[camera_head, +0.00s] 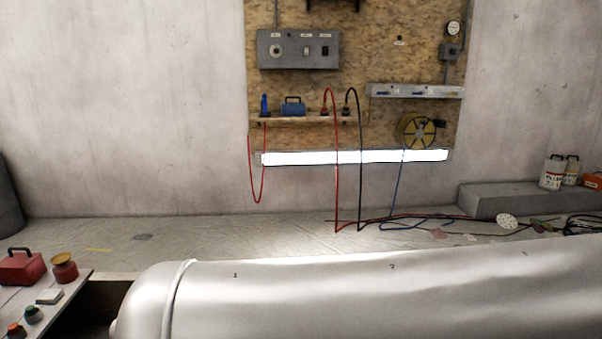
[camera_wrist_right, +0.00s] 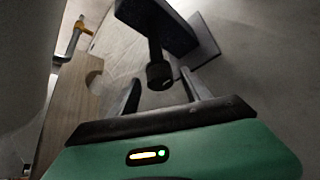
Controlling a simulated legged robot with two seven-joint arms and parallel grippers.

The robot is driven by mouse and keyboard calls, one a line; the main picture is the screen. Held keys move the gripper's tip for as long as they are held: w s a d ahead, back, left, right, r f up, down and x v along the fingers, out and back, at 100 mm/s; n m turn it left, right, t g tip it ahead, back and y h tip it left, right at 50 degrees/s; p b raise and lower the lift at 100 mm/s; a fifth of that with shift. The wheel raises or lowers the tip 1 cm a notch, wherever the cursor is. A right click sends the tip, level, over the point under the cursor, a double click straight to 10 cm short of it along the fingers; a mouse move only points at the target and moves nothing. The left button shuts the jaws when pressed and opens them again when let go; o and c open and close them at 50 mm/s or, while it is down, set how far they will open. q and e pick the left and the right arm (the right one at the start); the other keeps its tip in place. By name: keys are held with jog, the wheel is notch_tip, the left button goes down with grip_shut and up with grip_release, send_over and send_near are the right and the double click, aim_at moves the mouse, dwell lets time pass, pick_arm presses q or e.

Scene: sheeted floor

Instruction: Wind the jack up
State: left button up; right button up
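In the right wrist view, my right gripper (camera_wrist_right: 162,84) has its two dark fingers spread apart. A dark round knob on a short rod (camera_wrist_right: 157,72) lies between or just beyond the fingertips; I cannot tell its exact depth. Gaps show on both sides of the knob, so the fingers are not closed on it. Neither gripper shows in the head view, and no jack is recognisable there.
A large pale metal tank (camera_head: 350,300) fills the front of the head view. A panel with buttons (camera_head: 45,300) and a red box (camera_head: 21,267) is at left. In the wrist view, a wooden board (camera_wrist_right: 72,100) and a yellow-handled tool (camera_wrist_right: 75,37) are at left.

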jog(key=s+a+r+n+h+p, duration=0.2)
jog(key=s+n+h+p, duration=0.4)
jog(key=h, duration=0.3)
jog(key=shift+s+a+r+n, duration=0.4)
jog(key=shift+s+r+n, duration=0.05)
jog(key=shift+r+n, duration=0.35)
dwell(0.4)
